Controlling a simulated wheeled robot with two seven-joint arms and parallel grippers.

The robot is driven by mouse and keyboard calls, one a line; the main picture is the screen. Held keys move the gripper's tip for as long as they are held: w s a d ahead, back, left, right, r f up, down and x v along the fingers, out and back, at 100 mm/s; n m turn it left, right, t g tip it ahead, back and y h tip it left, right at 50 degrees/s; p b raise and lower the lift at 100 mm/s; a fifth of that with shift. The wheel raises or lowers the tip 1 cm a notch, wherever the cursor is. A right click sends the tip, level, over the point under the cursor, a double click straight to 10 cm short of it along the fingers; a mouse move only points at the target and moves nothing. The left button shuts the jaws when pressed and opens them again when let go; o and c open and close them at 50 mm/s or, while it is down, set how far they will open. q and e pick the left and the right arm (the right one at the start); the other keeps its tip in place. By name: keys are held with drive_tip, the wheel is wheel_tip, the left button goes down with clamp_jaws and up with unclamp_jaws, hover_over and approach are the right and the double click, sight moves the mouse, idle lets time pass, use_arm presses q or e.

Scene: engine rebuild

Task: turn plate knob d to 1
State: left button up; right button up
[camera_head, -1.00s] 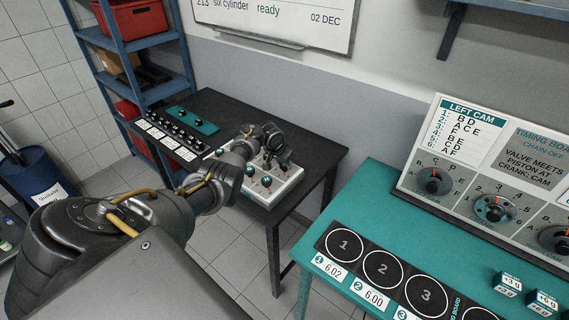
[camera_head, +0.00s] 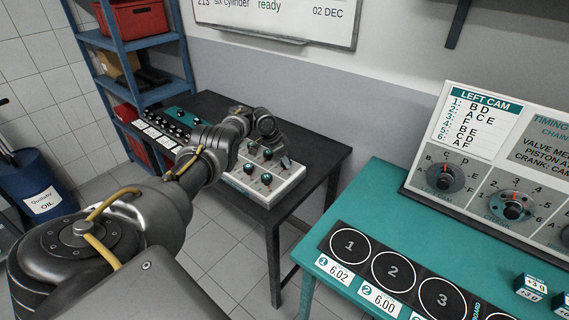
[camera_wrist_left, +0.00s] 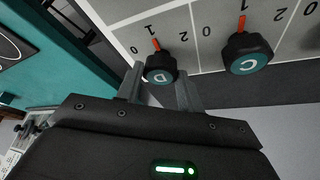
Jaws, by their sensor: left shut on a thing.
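The white knob plate (camera_head: 290,183) stands on the dark table and carries several dark knobs with teal caps. My left gripper (camera_head: 285,158) is over its far right part. In the left wrist view, plate knob D (camera_wrist_left: 161,69) is between the two fingers of my left gripper (camera_wrist_left: 160,82), which is shut on it. The knob's red pointer points at the mark 1, with 0 and 2 on either side. Knob C (camera_wrist_left: 247,54) is beside it, its pointer also near 1. In the head view my gripper hides knob D. My right gripper is not in view.
A teal bench (camera_head: 385,190) with numbered circles and a timing board (camera_head: 490,150) stands at the right. A blue shelf (camera_head: 130,60) is behind on the left.

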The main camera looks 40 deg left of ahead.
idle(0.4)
use_arm(q)
drive_tip(key=o, duration=1)
drive_tip(key=p+v, duration=0.3)
drive_tip(key=v, duration=0.7)
drive_tip(key=shift+a+r+p, duration=0.1)
drive_tip(key=shift+r+p, duration=0.2)
drive_tip(key=shift+r, duration=0.1)
